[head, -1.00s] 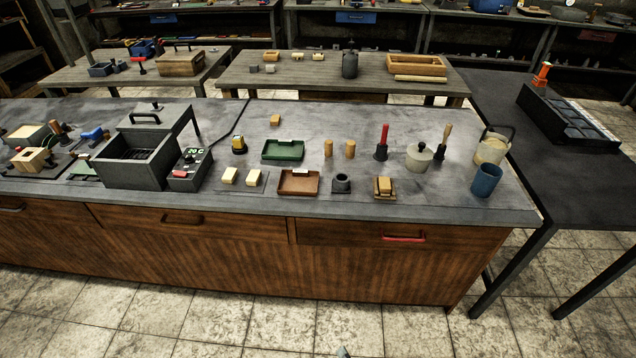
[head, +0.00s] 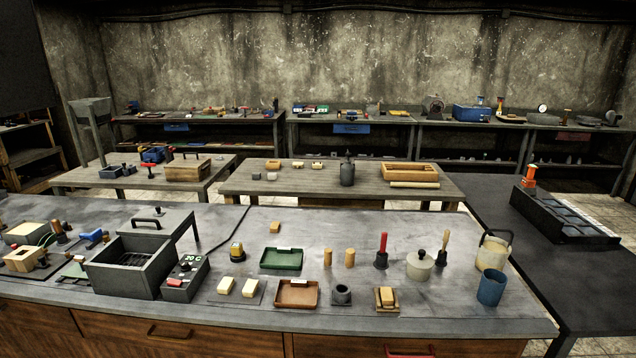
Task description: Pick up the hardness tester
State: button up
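No object is labelled as the hardness tester. A small yellow and black rounded device (head: 237,251) stands upright on the grey front bench (head: 390,232), left of the green tray, and may be it; its details are too small to be sure. My gripper is not in view, so its state and distance from the device cannot be seen.
Near the device are a grey open box (head: 132,267), a control box with a green display (head: 184,279), pale blocks (head: 227,284), a green tray (head: 282,258) and a brown tray (head: 297,293). A blue cup (head: 491,287) stands at the right.

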aim_at(237, 248)
jog(key=i+j+u, duration=0.1)
jog(key=j, duration=0.3)
jog(key=i+j+u, duration=0.15)
jog(key=j, duration=0.25)
jog(key=i+j+u, duration=0.1)
jog(key=j, duration=0.25)
